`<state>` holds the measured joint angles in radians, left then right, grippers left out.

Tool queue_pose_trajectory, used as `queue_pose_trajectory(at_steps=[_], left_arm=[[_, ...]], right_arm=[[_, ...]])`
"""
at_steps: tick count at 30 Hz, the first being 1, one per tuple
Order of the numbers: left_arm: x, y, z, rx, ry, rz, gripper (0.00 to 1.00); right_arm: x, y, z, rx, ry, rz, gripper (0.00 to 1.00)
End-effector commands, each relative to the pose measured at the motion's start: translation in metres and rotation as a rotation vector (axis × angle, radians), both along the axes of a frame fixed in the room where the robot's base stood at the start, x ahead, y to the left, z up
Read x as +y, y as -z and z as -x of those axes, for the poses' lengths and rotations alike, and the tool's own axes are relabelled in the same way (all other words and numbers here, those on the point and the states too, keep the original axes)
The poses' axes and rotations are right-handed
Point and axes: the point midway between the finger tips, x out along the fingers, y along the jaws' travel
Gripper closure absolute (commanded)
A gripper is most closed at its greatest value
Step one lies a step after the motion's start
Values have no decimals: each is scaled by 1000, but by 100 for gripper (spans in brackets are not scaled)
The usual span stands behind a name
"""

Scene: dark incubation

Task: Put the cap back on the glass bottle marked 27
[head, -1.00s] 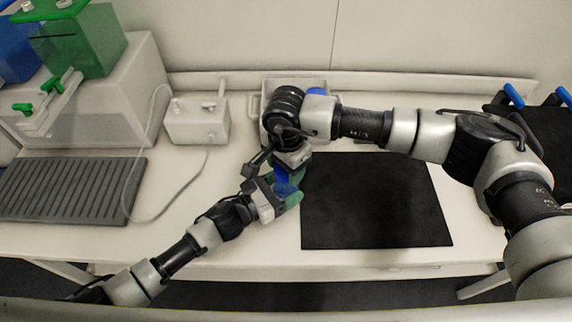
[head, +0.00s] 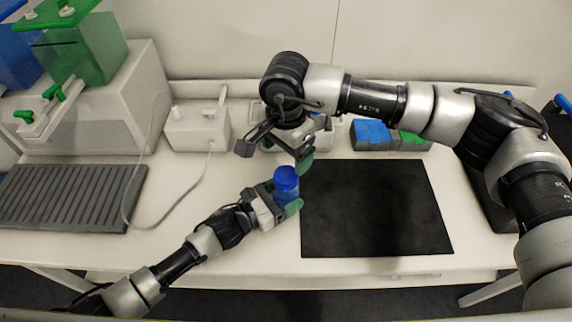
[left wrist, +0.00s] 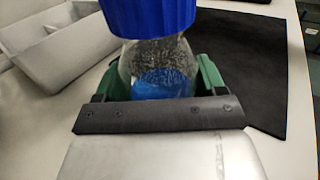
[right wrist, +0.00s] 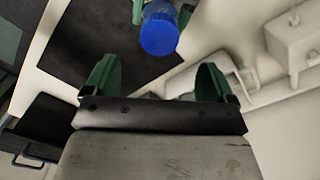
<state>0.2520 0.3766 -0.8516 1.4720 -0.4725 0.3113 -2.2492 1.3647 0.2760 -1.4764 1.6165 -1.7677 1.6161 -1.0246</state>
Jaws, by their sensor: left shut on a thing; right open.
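A small glass bottle with blue contents (left wrist: 160,65) stands roughly upright in my left gripper (head: 284,206), whose green fingers are shut on its sides. A blue cap (head: 286,173) sits on the bottle's mouth; it also shows in the left wrist view (left wrist: 150,14) and in the right wrist view (right wrist: 158,36). My right gripper (head: 275,155) is open and empty, just above and behind the cap, apart from it. Its spread fingers show in the right wrist view (right wrist: 155,78). I cannot read any number on the bottle.
A black mat (head: 375,205) lies to the right of the bottle. A blue-and-green box (head: 372,133) stands behind it. A white device with a cable (head: 197,128) and a ribbed dark tray (head: 70,195) are on the left. A pale tray (left wrist: 55,42) lies behind the bottle.

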Motion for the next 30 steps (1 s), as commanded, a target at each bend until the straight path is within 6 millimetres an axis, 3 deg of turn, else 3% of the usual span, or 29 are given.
queue_pose_trajectory(at_steps=[3, 7, 18, 19, 24, 30], left_arm=[[0, 1, 0, 1, 0, -1, 96], [0, 1, 0, 1, 0, -1, 96], [0, 0, 0, 1, 0, -1, 96], [0, 0, 0, 1, 0, -1, 25], [0, 0, 0, 1, 0, -1, 0], [0, 0, 0, 0, 0, 0, 0]], right_arm=[[0, -21, 0, -3, -1, 0, 14], [0, -35, 0, -1, -1, -1, 14], [0, -40, 0, 1, -1, 1, 14], [0, -39, 0, 1, -1, 1, 14], [0, -39, 0, 0, -1, 0, 14], [0, -39, 0, 0, -1, 0, 14]])
